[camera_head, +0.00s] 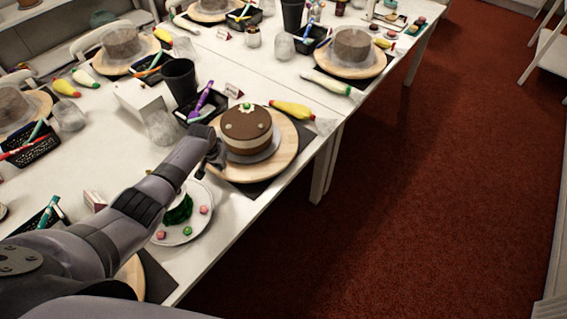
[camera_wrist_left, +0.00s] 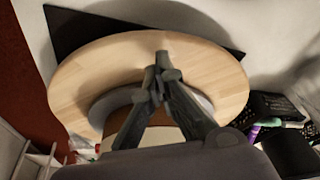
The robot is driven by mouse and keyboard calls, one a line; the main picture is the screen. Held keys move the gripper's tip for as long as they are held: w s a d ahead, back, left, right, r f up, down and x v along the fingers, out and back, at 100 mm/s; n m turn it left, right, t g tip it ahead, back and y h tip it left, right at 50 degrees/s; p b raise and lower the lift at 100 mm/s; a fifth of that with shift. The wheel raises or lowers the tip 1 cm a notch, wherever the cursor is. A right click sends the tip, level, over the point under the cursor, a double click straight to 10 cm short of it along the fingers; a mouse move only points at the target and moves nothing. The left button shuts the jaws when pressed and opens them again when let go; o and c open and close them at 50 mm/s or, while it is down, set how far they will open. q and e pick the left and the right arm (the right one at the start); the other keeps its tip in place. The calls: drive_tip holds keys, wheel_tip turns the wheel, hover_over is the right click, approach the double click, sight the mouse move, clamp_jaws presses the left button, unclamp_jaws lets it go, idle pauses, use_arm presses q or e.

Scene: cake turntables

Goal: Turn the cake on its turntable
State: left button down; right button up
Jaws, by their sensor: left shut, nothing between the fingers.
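A round cake (camera_head: 247,127) with a chocolate top, a green dot and white decorations sits on a grey-white board on a wooden turntable (camera_head: 285,160). My left gripper (camera_head: 218,158) is shut and empty at the left side of the cake, above the turntable's near-left part. In the left wrist view the shut fingertips (camera_wrist_left: 162,60) are over the pale wood of the turntable (camera_wrist_left: 215,65). The cake is mostly hidden behind the fingers there. I cannot tell whether the fingertips touch the wood or the cake. My right gripper is not in view.
A white plate (camera_head: 195,233) with a green item and pink sweets lies below my left arm. A black basket (camera_head: 205,105), a black cup (camera_head: 181,80) and a piping bag (camera_head: 292,109) stand around the turntable. The white table (camera_head: 322,135) ends on the right; red carpet lies beyond.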

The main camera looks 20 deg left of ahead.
sight(236, 174)
use_arm(q)
drive_tip(key=shift+f+b, duration=0.9)
drive_tip(key=shift+f, duration=0.25)
drive_tip(key=shift+r, duration=0.15)
drive_tip(key=shift+s+d+p, duration=0.1)
drive_tip(key=shift+d+p, duration=0.55)
drive_tip(key=shift+d, duration=0.55)
drive_tip(key=shift+d+p, duration=0.4)
drive_tip(key=shift+d, duration=0.6)
wheel_tip(236, 174, up, 3)
drive_tip(key=p, duration=0.3)
